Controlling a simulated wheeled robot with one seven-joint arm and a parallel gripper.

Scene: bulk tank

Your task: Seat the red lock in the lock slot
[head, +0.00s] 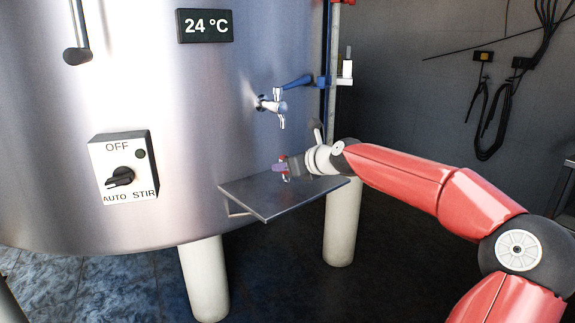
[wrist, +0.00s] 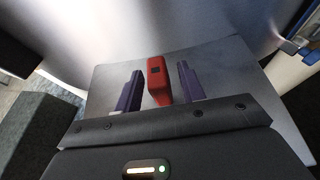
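The red lock (wrist: 158,82) stands over the grey metal shelf (wrist: 232,62) in the wrist view, between the two purple fingers of my gripper (wrist: 160,90). A gap shows on both sides of it, so my gripper is open around it and not closed on it. In the head view my gripper (head: 279,168) is low over the shelf (head: 265,207), and only small bits of the red lock (head: 285,178) show there. I cannot tell whether the lock touches the shelf. I cannot make out the lock slot in either view.
A tap (head: 272,104) with a blue handle (head: 296,82) sticks out of the steel tank (head: 190,110) above the shelf. A switch box (head: 123,168) and a temperature display (head: 205,26) are on the tank. A vertical pipe with fittings (head: 345,70) stands behind my gripper.

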